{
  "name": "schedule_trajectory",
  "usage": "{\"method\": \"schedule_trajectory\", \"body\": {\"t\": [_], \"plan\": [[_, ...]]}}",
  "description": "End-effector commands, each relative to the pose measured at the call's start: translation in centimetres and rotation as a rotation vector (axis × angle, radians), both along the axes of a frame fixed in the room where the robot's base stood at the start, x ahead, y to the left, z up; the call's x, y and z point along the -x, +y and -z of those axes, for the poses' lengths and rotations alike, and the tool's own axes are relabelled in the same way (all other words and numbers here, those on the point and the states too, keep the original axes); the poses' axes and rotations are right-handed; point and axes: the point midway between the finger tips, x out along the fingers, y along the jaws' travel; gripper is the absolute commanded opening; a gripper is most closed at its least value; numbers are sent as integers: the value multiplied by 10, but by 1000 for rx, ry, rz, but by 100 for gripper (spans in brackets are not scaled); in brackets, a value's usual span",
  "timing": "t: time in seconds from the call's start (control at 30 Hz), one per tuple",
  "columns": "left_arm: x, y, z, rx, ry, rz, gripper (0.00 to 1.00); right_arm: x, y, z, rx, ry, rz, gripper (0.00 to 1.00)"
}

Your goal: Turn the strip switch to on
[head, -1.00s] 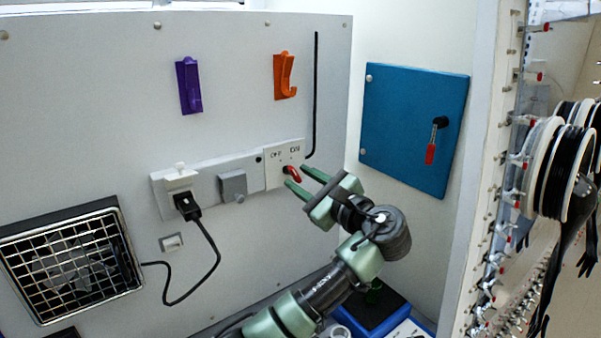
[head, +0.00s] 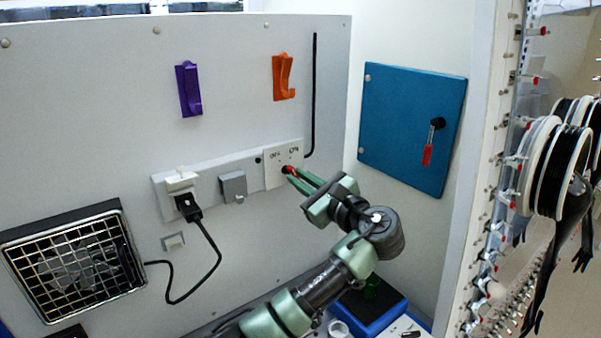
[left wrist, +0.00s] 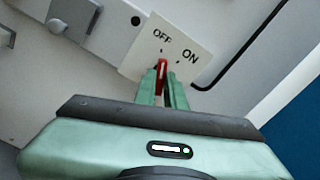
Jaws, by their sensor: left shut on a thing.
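The strip switch is a red knob (head: 289,169) on a white plate (head: 277,178) marked OFF and ON, at the right end of the wall strip. In the left wrist view the red knob (left wrist: 162,75) carries a white line and sits below the OFF and ON labels on the plate (left wrist: 150,50). My left gripper (head: 296,175) is at the plate, and its green fingers are shut on the knob. The fingers also show in the left wrist view (left wrist: 164,88), partly hiding the knob. My right gripper is not in view.
The strip (head: 205,178) also holds a socket with a black plug (head: 188,207) and a grey cover (head: 233,186). Purple (head: 189,89) and orange (head: 283,78) hooks hang above. A blue door (head: 410,125) stands to the right. A fan grille (head: 72,262) is lower left.

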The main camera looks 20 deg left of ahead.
Motion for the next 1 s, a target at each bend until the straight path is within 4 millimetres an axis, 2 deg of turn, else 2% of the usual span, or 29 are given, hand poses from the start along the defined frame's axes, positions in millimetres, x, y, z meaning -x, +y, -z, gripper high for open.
{"method": "schedule_trajectory", "body": {"t": [0.03, 0.1, 0.3, 0.6, 1.0], "plan": [[0, 0, -6, -21, 29, -1, 0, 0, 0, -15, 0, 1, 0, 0], [0, 0, -6, -50, 67, -1, 0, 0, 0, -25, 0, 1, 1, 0], [0, 0, -3, -134, 175, 1, 0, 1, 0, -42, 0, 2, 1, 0], [-1, -1, 0, -230, 295, 1, 0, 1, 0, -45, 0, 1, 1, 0], [-1, -1, 0, -263, 337, 0, 0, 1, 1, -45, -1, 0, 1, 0]]}}
